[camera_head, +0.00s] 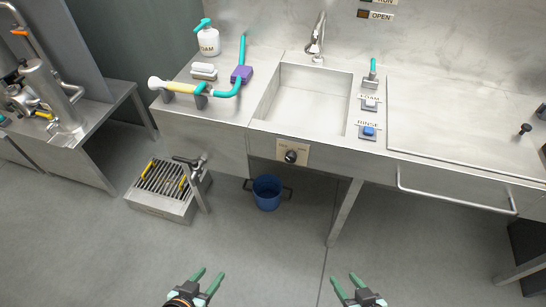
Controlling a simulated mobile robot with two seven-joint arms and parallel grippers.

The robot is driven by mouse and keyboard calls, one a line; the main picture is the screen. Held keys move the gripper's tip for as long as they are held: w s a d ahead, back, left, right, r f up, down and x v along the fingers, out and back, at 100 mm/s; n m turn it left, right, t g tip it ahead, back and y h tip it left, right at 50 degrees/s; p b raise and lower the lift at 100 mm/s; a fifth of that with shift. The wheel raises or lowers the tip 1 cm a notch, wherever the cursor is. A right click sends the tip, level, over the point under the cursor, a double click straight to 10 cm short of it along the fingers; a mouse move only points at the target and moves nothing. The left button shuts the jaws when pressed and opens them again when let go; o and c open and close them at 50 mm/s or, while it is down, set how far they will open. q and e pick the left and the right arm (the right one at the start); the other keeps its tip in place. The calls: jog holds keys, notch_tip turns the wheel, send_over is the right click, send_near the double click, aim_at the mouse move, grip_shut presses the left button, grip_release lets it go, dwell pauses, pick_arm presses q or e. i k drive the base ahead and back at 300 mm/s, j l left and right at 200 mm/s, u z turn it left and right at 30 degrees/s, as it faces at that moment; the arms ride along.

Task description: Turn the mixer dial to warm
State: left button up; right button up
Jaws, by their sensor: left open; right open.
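The dial (291,156) is a black round knob on a beige plate (305,149) on the front face of the steel counter, below the sink basin. The lettering on the plate is too small to read, so I cannot tell which setting the dial points at. My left gripper (211,275) is open and empty at the bottom of the picture, well in front of the counter. My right gripper (344,284) is open and empty at the bottom, right of the left one. Both are apart from the dial.
A blue bucket (267,191) stands on the floor below the dial. A slatted steel box (160,203) sits to its left. A steel handle (455,199) juts from the counter front at right. The sink (312,94), foam bottle (208,41) and rinse button (369,131) are on top. The floor ahead is clear.

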aim_at(291, 156)
jog(key=i+j, duration=0.1)
jog(key=j, duration=0.45)
jog(key=i+j, duration=0.1)
jog(key=j, duration=0.4)
jog(key=i+j, duration=0.1)
jog(key=j, duration=0.45)
